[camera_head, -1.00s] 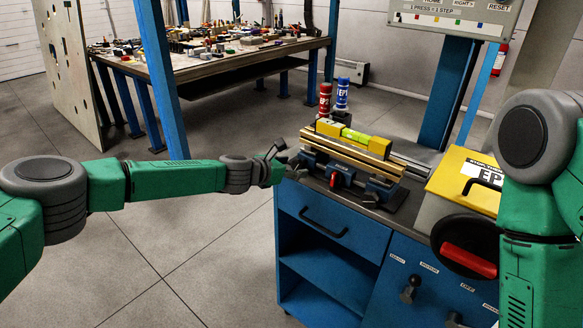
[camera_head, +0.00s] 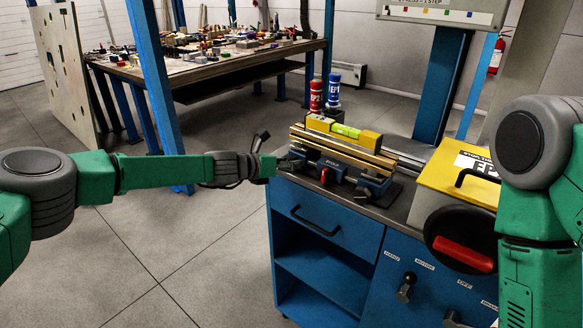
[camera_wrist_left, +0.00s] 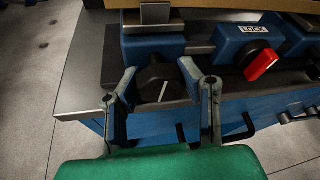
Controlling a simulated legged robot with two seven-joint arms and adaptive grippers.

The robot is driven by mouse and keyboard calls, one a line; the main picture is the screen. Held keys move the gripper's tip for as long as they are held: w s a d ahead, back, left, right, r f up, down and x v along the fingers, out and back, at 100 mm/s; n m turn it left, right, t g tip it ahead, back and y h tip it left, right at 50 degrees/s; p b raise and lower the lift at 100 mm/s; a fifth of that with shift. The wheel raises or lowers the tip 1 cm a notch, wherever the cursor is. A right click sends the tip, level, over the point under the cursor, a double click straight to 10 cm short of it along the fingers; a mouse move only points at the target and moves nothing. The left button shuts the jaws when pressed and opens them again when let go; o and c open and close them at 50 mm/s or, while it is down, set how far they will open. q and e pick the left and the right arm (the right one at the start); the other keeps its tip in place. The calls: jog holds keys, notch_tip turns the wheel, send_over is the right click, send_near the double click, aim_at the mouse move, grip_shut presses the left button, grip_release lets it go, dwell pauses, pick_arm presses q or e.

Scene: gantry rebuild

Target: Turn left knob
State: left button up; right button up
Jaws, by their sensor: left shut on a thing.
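The left knob (camera_wrist_left: 156,84) is black with a white line on it. In the left wrist view it sits at the front of the left blue clamp block (camera_wrist_left: 152,48). My left gripper (camera_wrist_left: 158,80) has its two fingers on either side of this knob and is shut on it. In the head view my left gripper (camera_head: 280,163) is at the left end of the clamp fixture (camera_head: 345,172), and the knob is hidden there. My right arm shows at the right edge of the head view, but its gripper is out of frame.
A red lever (camera_wrist_left: 261,65) sits right of the knob by a LOCK label. A yellow level (camera_head: 345,131) lies atop the fixture. Red (camera_head: 316,95) and blue (camera_head: 335,90) cans stand behind. A yellow-lidded box (camera_head: 455,170) stands right. Floor left of the blue cabinet (camera_head: 325,260) is clear.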

pick_arm(q)
jog(key=shift+s+a+f, duration=0.1)
jog(key=shift+s+f, duration=0.05)
jog(key=shift+f, duration=0.25)
jog(key=o, duration=1.2)
jog(key=shift+a+r, duration=0.1)
jog(key=shift+a, duration=0.05)
jog(key=shift+s+a+r, duration=0.1)
jog(key=shift+a, duration=0.1)
jog(key=shift+d, duration=0.25)
jog(key=shift+r, duration=0.1)
